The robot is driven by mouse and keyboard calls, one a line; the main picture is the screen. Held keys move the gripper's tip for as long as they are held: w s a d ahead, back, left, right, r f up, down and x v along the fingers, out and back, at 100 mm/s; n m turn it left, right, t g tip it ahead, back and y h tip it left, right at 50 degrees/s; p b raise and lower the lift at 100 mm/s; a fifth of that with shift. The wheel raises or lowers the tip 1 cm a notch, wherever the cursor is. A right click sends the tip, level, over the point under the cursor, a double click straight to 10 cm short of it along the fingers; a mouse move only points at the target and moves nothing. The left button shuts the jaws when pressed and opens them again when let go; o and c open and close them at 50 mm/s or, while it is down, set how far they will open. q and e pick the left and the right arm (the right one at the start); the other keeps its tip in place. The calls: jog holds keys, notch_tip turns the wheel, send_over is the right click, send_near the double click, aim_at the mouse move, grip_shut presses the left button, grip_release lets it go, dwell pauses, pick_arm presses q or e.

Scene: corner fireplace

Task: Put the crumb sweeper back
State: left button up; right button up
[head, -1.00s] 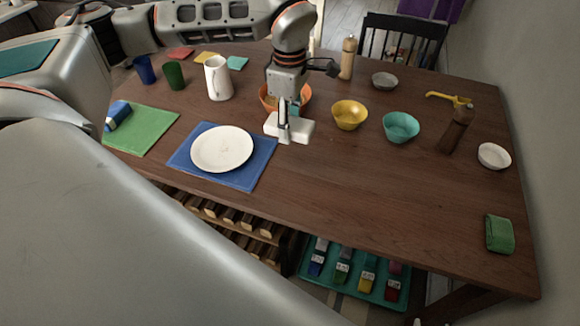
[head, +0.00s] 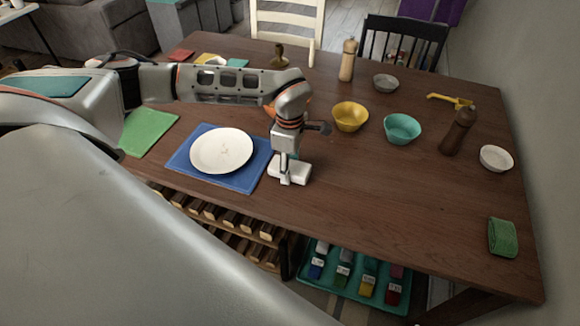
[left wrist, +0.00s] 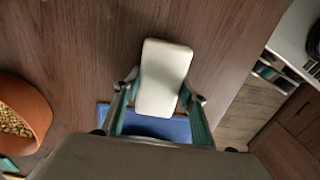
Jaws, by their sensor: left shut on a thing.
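The crumb sweeper, a white block (head: 281,171), is in my left gripper (head: 289,160), to the right of the blue placemat (head: 178,166). In the left wrist view the sweeper (left wrist: 164,65) lies between the two fingers of my left gripper (left wrist: 163,92), which is shut on it. It is over the wooden table; I cannot tell whether it touches the top. The blue placemat (left wrist: 165,127) shows partly behind the sweeper there. My right gripper is not in view.
A white plate (head: 222,150) lies on the blue placemat. An orange bowl (left wrist: 18,104) is mostly hidden by my arm in the head view. Yellow (head: 350,116) and teal (head: 401,128) bowls stand right of my gripper. The table's front right is clear up to a green cloth (head: 502,238).

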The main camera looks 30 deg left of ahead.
pick_arm(q)
jog(key=shift+f, duration=0.15)
jog(key=o, duration=1.1)
notch_tip(320, 180, up, 12)
jog(key=shift+r+p, duration=0.15)
jog(key=shift+p, duration=0.25)
jog(key=shift+s, duration=0.1)
